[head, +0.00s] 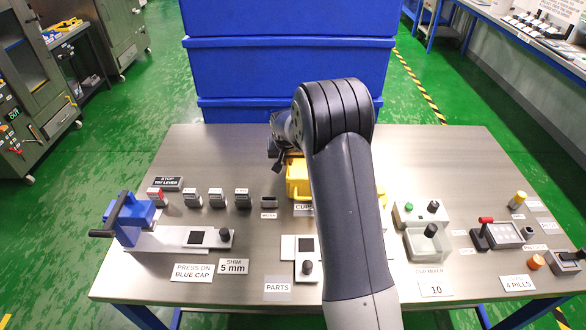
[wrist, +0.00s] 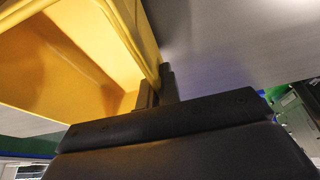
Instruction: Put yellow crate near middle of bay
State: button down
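The yellow crate (head: 297,181) is on or just above the steel table, behind the "CUPS" label. My arm hides its middle, and a bit of yellow shows to the right of the arm. My gripper (head: 277,150) is at the crate's far left side. In the wrist view the crate (wrist: 75,60) fills the upper left, and my gripper's fingers (wrist: 158,88) are on either side of its wall, close against it. I cannot tell whether the crate is lifted. No marked bay can be made out; my arm may hide it.
Small labelled boxes (head: 217,198) line the table left of the crate. A blue lever press (head: 130,218) stands far left. A cup mixer (head: 427,232) is at right. Stacked blue bins (head: 288,75) rise behind the table. The table's back left is clear.

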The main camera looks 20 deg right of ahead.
jog(key=shift+f+p, duration=0.3)
jog(key=shift+f, duration=1.55)
jog(key=shift+f, duration=0.2)
jog(key=c, duration=1.6)
grip_release()
jog(key=shift+r, duration=0.1)
jog(key=shift+c, duration=0.2)
